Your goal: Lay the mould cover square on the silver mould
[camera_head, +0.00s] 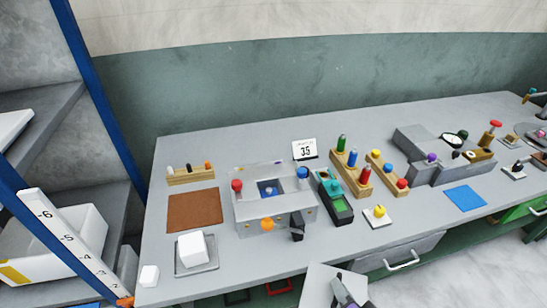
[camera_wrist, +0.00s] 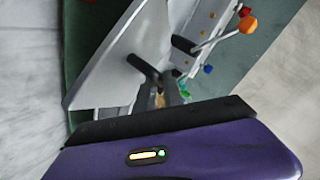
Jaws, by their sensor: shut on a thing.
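A pale flat plate (camera_head: 318,284), which looks like the mould cover, is at the bottom of the head view, in front of the bench. My gripper (camera_head: 345,292) is shut on its edge. In the wrist view the plate (camera_wrist: 105,68) is large and tilted, with the dark fingers (camera_wrist: 160,78) at its edge. A silver box (camera_head: 246,211) with a square opening, which looks like the silver mould, stands on the bench, behind and left of the plate. It has red and blue knobs on top and an orange knob in front. The plate is apart from it.
Left of the silver box are a brown mat (camera_head: 194,211) and a white block (camera_head: 191,249) on a tray. Right are a green-and-black box (camera_head: 339,207), wooden peg racks (camera_head: 351,174) and a yellow-knobbed piece (camera_head: 378,215). A grey machine (camera_head: 421,150) stands further right. The bench's front strip is mostly clear.

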